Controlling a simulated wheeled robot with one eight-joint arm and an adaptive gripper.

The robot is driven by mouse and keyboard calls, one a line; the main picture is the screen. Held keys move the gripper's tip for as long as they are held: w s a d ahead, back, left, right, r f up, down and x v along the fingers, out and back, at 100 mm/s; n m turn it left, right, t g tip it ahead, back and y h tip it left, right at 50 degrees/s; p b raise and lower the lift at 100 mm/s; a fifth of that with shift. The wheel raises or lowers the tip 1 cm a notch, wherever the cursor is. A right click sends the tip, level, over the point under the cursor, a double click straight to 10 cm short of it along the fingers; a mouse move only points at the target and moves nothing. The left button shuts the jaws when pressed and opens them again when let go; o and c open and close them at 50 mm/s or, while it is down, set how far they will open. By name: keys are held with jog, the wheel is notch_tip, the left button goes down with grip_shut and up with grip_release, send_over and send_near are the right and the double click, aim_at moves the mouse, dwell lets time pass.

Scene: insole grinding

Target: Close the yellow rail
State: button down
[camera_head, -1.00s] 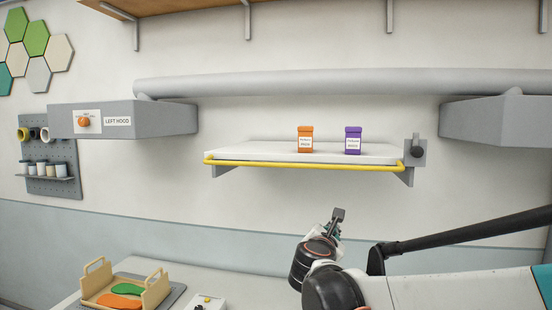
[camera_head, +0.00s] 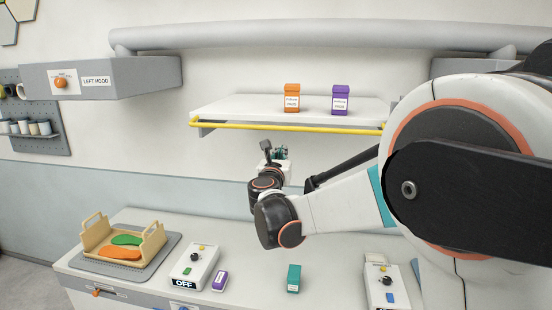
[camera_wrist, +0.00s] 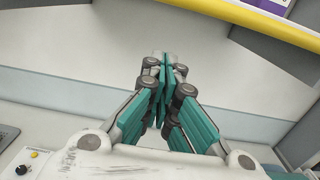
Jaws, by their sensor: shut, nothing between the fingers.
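The yellow rail (camera_head: 290,127) runs along the front edge of the white wall shelf (camera_head: 235,108), just below its top. It also crosses the top right of the wrist view (camera_wrist: 262,20). An orange box (camera_head: 292,98) and a purple box (camera_head: 340,100) stand upright on the shelf. My gripper (camera_head: 268,148) is below the shelf, left of its middle, and apart from the rail. In the wrist view my gripper's fingers (camera_wrist: 163,75) are together with nothing between them.
Left hood (camera_head: 125,80) juts out left of the shelf. On the bench below are a wooden tray (camera_head: 92,238) with insoles, a control box reading OFF (camera_head: 195,262), a small purple box (camera_head: 220,281), a teal box (camera_head: 294,278) and another control box (camera_head: 385,288). Wall between is clear.

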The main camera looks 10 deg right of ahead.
jog(key=r+p, duration=0.1)
jog(key=r, duration=0.1)
jog(key=w+r, duration=0.1)
jog(key=shift+w+d+r+p, duration=0.15)
jog(key=shift+r+p, duration=0.2)
jog(key=shift+r, duration=0.05)
jog(key=shift+r, duration=0.1)
jog(key=shift+s+r+g+p, duration=0.3)
jog(key=shift+g+p, duration=0.1)
